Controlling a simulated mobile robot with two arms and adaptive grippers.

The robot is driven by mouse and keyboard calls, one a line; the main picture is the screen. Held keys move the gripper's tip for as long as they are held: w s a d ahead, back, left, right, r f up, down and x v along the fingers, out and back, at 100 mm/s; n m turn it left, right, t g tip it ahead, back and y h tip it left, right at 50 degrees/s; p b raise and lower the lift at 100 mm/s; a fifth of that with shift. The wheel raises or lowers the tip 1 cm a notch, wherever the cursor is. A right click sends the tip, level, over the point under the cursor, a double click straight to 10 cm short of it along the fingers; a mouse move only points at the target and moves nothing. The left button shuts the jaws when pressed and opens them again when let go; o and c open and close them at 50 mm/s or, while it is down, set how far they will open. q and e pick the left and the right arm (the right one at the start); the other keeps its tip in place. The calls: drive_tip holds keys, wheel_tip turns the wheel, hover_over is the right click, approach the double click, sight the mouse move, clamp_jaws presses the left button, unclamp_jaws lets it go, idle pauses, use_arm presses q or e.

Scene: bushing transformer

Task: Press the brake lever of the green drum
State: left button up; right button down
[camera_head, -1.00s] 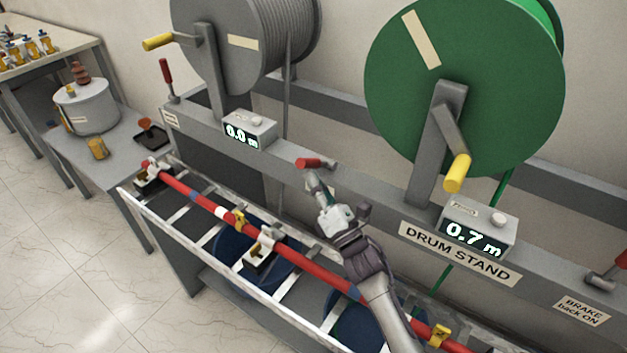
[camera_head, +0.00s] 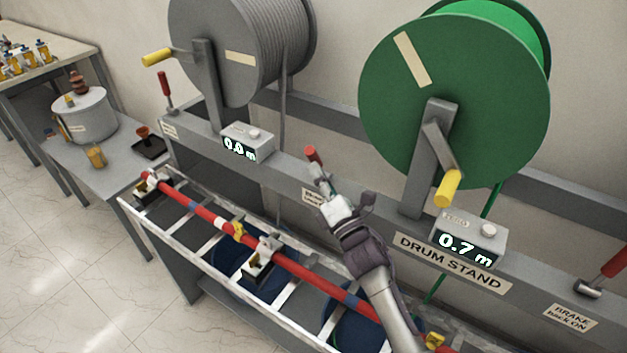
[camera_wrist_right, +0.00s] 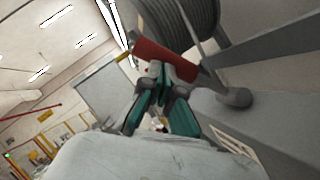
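The green drum (camera_head: 450,100) hangs on the stand at the upper right, above a counter reading 0.7 m (camera_head: 468,241). To its lower left, a brake lever with a red handle (camera_head: 311,154) tilts up from the rail. It also shows in the right wrist view (camera_wrist_right: 165,59), lying across the fingertips. My right gripper (camera_head: 322,186) is at this lever. In the wrist view its teal fingers (camera_wrist_right: 158,80) converge at the tips, against or just below the red handle; I see no clear grasp around it. My left gripper is out of view.
Another red-handled lever (camera_head: 605,272) stands at the far right by a "BRAKE back ON" label (camera_head: 570,318); a third (camera_head: 165,88) is at the left. A grey cable drum (camera_head: 235,50) hangs at the upper left. A ladder-like tray with a red cable (camera_head: 300,270) lies in front.

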drive_tip(key=shift+w+d+r+m+h, duration=0.4)
drive_tip(key=shift+w+r+m, duration=0.1)
drive_tip(key=shift+r+m, duration=0.25)
drive_tip(key=shift+w+d+r+b, duration=0.25)
drive_tip(key=shift+w+d+r, duration=0.1)
drive_tip(key=shift+w, duration=0.2)
drive_tip(key=shift+w+d+r+b, duration=0.25)
drive_tip(key=shift+w+d, duration=0.1)
drive_tip(key=shift+w, duration=0.2)
drive_tip(key=shift+f, duration=0.1)
